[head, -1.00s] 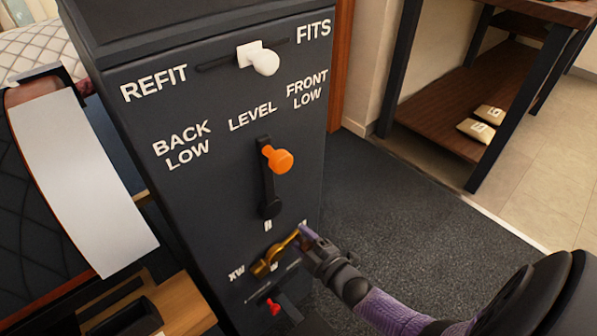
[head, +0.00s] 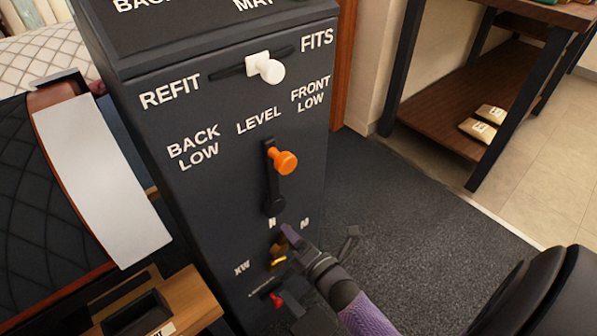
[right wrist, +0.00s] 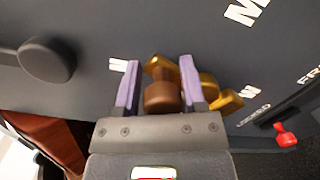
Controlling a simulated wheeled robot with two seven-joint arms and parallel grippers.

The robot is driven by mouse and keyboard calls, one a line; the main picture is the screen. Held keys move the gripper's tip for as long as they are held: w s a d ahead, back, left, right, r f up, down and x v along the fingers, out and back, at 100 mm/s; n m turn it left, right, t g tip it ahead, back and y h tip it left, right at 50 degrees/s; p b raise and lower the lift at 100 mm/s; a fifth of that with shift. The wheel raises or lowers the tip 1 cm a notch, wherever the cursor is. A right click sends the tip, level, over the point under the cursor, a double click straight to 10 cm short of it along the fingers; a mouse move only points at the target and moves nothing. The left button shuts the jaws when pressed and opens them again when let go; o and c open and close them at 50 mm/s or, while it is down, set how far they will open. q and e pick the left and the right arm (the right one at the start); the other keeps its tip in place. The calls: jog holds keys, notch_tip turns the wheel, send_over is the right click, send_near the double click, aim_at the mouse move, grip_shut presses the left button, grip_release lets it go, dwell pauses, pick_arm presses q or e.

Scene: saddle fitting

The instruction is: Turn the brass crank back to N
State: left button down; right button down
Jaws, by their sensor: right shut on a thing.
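The brass crank (head: 279,252) is low on the front of the dark cabinet, partly hidden behind my right gripper (head: 287,232). Its arm points up, roughly toward the N mark (head: 272,223). In the right wrist view, the crank's brown knob (right wrist: 163,97) sits between the two purple fingers of my right gripper (right wrist: 161,60), which is shut on it. The brass arm (right wrist: 207,86) runs behind the fingers, its upper left end near the N mark (right wrist: 118,65). The M mark (head: 305,223) is right of N. My left gripper is not in view.
Above the crank are an orange-knobbed lever (head: 284,162) and a white slider knob (head: 270,71). A red knob (head: 277,300) is just below it. A saddle with a pale flap (head: 100,185) lies left. A shelf (head: 440,115) stands right, with open carpet between.

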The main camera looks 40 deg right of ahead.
jog(key=shift+s+a+f+n+b, duration=0.1)
jog(key=shift+a+n+b, duration=0.15)
jog(key=shift+a+n, duration=0.65)
jog(key=shift+s+a+f+n+b, duration=0.15)
jog(key=shift+a+n, duration=0.3)
jog(key=shift+n, duration=0.75)
jog(key=shift+w, duration=0.1)
jog(key=c, duration=0.5)
grip_release()
jog(key=shift+c, duration=0.2)
jog(key=shift+o, duration=1.2)
jog(key=shift+w+r, duration=0.15)
jog(key=shift+r, duration=0.15)
jog(key=s+p, duration=0.2)
jog(key=s, duration=0.8)
jog(key=shift+a, duration=0.15)
